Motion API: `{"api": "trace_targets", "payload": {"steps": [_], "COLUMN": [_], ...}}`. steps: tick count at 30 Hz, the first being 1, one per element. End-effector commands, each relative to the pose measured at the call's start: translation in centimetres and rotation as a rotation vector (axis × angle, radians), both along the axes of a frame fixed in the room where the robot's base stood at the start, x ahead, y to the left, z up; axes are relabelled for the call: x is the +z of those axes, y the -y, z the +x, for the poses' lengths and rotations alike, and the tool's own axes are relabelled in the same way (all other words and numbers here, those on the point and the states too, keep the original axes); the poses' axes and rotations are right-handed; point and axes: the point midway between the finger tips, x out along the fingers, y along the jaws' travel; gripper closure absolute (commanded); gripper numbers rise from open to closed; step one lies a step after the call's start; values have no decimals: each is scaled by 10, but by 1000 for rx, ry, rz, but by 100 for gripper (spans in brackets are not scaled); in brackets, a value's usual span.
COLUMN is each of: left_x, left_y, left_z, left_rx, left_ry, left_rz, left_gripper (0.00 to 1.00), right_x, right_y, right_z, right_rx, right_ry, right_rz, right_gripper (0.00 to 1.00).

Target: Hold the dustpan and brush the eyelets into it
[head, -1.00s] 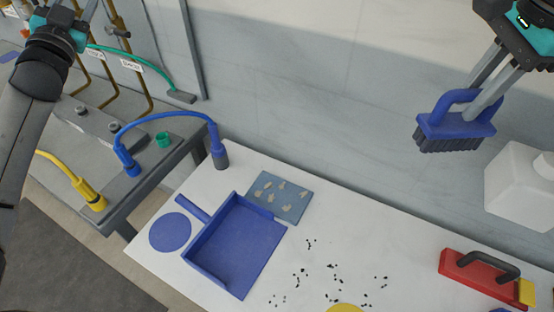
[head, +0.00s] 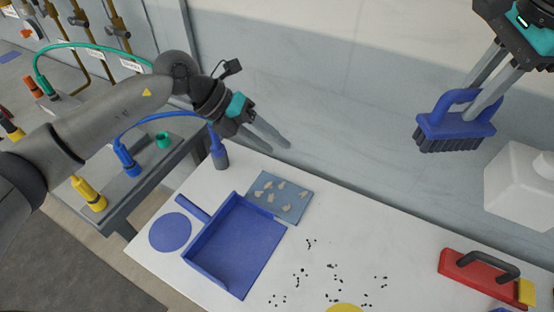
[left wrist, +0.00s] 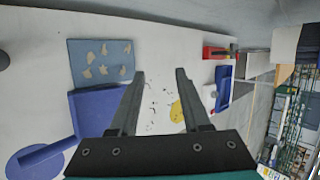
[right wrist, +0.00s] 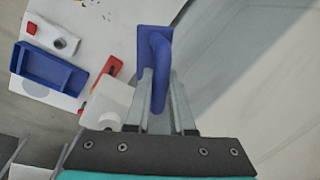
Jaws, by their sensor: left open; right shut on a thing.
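The blue dustpan (head: 236,246) lies on the white table, its handle (head: 192,208) toward the upper left. It also shows in the left wrist view (left wrist: 95,110). Small dark eyelets (head: 332,275) are scattered on the table to the right of the dustpan. My left gripper (head: 280,142) is open and empty, above the table's back edge, beyond the dustpan. My right gripper (head: 480,105) is shut on the handle of the blue brush (head: 455,132), holding it in the air at the upper right, bristles down. The brush also shows in the right wrist view (right wrist: 156,60).
A blue-grey mat (head: 279,197) with several pale pieces lies behind the dustpan. A blue disc (head: 170,232) is left of it. A yellow disc (head: 345,308) is near the eyelets. A red block with a black handle (head: 480,275) and a white container (head: 518,185) stand right.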

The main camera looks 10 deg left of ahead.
Motion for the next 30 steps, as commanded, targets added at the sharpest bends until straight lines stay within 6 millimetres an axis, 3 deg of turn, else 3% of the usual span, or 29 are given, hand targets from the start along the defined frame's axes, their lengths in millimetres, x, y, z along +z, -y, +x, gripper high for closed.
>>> {"api": "trace_targets", "payload": {"steps": [3, 6, 12, 20, 30], "left_x": [-34, -52, -65, -85, -149], "left_y": [-26, -53, -90, -99, -98], "left_z": [-15, -23, -29, -31, -31], "left_rx": [-95, -145, -190, -197, -196], "left_ry": [-24, -43, -65, -75, -75], "left_rz": [264, 455, 689, 741, 738], "left_gripper": [52, 52, 52, 52, 52], "right_x": [0, 0, 0, 0, 0], "right_y": [0, 0, 0, 0, 0], "right_z": [0, 0, 0, 0, 0], "right_rx": [0, 0, 0, 0, 0], "right_ry": [1, 1, 1, 1, 1], "right_rz": [0, 0, 0, 0, 0], "right_gripper": [100, 100, 100, 100, 100]}}
